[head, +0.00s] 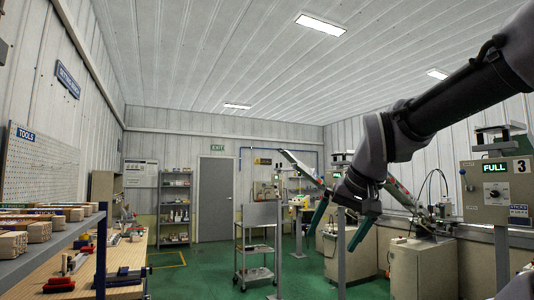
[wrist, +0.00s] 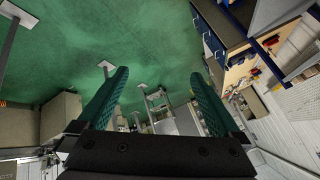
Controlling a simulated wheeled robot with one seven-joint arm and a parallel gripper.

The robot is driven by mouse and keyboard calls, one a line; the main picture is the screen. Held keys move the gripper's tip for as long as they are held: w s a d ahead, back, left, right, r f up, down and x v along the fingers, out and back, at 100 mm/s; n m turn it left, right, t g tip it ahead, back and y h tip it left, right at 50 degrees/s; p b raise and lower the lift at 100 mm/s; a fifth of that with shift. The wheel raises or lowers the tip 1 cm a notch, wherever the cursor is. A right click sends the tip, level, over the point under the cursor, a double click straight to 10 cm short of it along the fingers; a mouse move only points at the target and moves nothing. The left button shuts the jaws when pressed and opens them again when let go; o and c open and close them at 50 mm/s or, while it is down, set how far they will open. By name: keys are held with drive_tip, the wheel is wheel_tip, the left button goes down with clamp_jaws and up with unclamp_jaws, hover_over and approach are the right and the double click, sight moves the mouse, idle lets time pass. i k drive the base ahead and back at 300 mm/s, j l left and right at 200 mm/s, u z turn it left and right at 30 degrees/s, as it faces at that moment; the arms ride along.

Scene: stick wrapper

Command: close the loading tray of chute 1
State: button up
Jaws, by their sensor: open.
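My gripper (head: 331,243) is raised in front of the machines in the head view. Its two green fingers are spread apart with nothing between them, as the wrist view also shows (wrist: 160,75). A sloping chute (head: 300,168) shows just left of my wrist, its lower end hidden behind the gripper. Another sloping chute (head: 402,194) comes down behind my arm to a machine at the right. No number 1 is readable, so I cannot tell which chute is chute 1. Its loading tray cannot be made out.
A control box (head: 497,188) reading "FULL" and "3" stands at the far right. A grey post (head: 341,248) stands behind my gripper. A metal cart (head: 256,245) stands mid-room. Green floor (head: 200,270) is clear between.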

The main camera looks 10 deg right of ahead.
sight(288, 156)
drive_tip(key=z, duration=0.35)
drive_tip(key=i+u, duration=0.3)
drive_tip(key=i, duration=5.65)
drive_tip(key=j, duration=0.15)
